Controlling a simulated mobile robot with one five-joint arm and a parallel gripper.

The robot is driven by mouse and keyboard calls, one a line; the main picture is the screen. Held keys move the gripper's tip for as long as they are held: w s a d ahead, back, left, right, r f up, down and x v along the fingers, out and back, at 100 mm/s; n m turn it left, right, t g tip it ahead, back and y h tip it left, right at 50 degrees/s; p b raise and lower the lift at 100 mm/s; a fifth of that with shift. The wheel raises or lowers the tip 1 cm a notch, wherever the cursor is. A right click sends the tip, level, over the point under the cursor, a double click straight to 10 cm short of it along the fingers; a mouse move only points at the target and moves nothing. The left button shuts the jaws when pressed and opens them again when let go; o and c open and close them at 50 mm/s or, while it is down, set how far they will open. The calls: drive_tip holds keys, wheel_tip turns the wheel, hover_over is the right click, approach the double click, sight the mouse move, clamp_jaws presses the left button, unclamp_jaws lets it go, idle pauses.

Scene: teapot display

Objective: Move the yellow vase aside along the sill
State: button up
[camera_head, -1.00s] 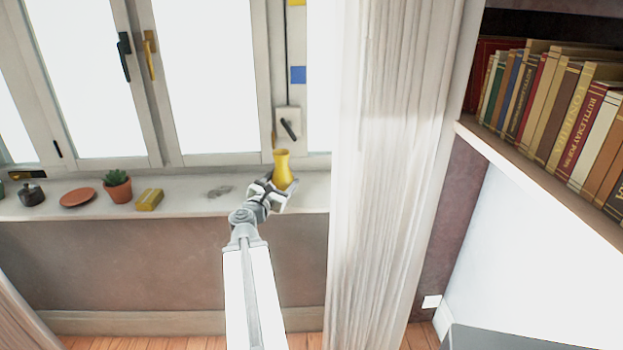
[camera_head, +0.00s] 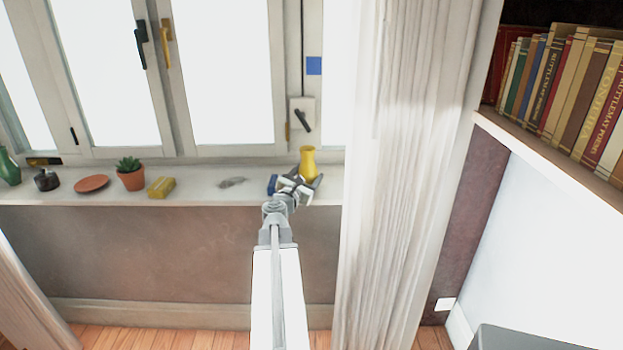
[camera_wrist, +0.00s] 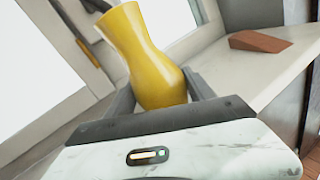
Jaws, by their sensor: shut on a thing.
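The yellow vase (camera_head: 308,160) stands upright near the right end of the white window sill (camera_head: 205,195) in the head view. My gripper (camera_head: 300,186) is at the vase's lower part, shut on it. In the wrist view, the vase (camera_wrist: 150,58) sits between the two grey fingers of my gripper (camera_wrist: 160,98), its neck leaning left in the tilted picture. The vase's base is hidden by my gripper, so I cannot tell whether it touches the sill.
The pale curtain (camera_head: 400,180) is close to the vase's right. A reddish-brown wedge (camera_wrist: 260,41) lies on the sill in the wrist view. Left are a grey flat thing (camera_head: 232,183), yellow block (camera_head: 160,187), potted plant (camera_head: 131,179) and saucer (camera_head: 91,184).

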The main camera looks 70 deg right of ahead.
drive_tip(key=shift+s, duration=0.1)
drive_tip(key=o, duration=1.7)
drive_tip(key=shift+f, duration=0.1)
